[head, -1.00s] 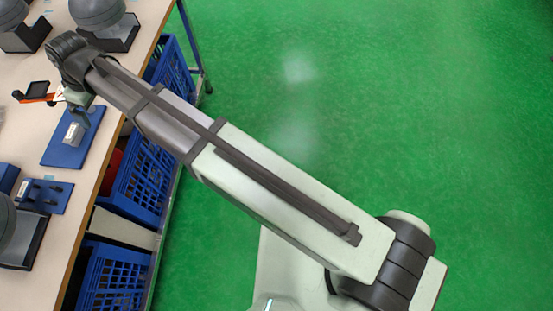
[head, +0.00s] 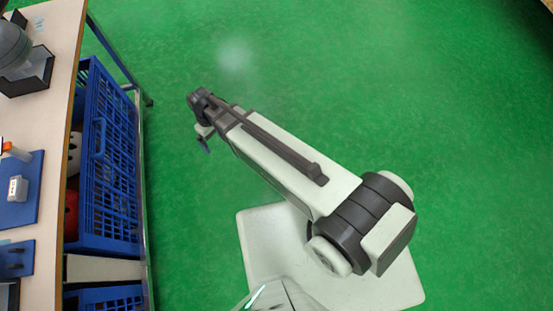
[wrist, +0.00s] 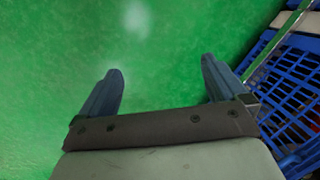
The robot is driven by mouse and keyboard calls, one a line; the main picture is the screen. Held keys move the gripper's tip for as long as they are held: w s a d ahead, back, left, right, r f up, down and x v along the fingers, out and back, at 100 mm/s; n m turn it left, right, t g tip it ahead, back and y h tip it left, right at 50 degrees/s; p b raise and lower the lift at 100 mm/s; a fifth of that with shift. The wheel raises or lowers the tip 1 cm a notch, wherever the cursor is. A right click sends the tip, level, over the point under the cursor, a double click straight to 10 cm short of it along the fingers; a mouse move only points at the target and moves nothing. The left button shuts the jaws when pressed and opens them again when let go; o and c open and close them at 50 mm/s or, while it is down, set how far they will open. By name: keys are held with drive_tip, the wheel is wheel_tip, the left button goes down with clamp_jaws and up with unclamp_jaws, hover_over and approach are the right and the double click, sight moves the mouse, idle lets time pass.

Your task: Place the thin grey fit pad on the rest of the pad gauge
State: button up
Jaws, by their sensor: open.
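My gripper (head: 204,145) hangs over the green floor, to the right of the table and away from everything on it. In the wrist view my gripper (wrist: 160,67) is open, with two blue fingers apart and only floor between them. A blue plate (head: 27,205) lies on the table at the left edge, bearing a small light grey block (head: 18,188). A second blue plate (head: 27,255) with dark pegs lies nearer and is cut off. I cannot tell which of these is the pad gauge, and I cannot make out the thin grey fit pad.
The table (head: 55,60) runs along the left. A grey rounded device on a dark base (head: 28,78) stands at its far end. An orange and white item (head: 14,151) is cut off at the left. Blue crates (head: 110,165) sit below. The floor is clear.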

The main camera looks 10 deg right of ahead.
drive_tip(key=s+d+f+m+g, duration=0.1)
drive_tip(key=s+d+f, duration=0.2)
drive_tip(key=d, duration=0.3)
drive_tip(key=s+d+f+m, duration=0.2)
drive_tip(key=s+d+f, duration=0.1)
drive_tip(key=d, duration=0.2)
drive_tip(key=s+d+f+m+g, duration=0.1)
drive_tip(key=s+d+f, duration=0.2)
drive_tip(key=d, duration=0.3)
drive_tip(key=s+d+f+m+g, duration=0.1)
drive_tip(key=s+d+f+m, duration=0.1)
drive_tip(key=s+d, duration=0.3)
drive_tip(key=s+d+f+m+g, duration=0.1)
drive_tip(key=s+d, duration=0.4)
drive_tip(key=s, duration=0.6)
drive_tip(key=shift+d+f+m+g, duration=0.2)
drive_tip(key=shift+f+m+g, duration=0.2)
drive_tip(key=shift+f, duration=0.1)
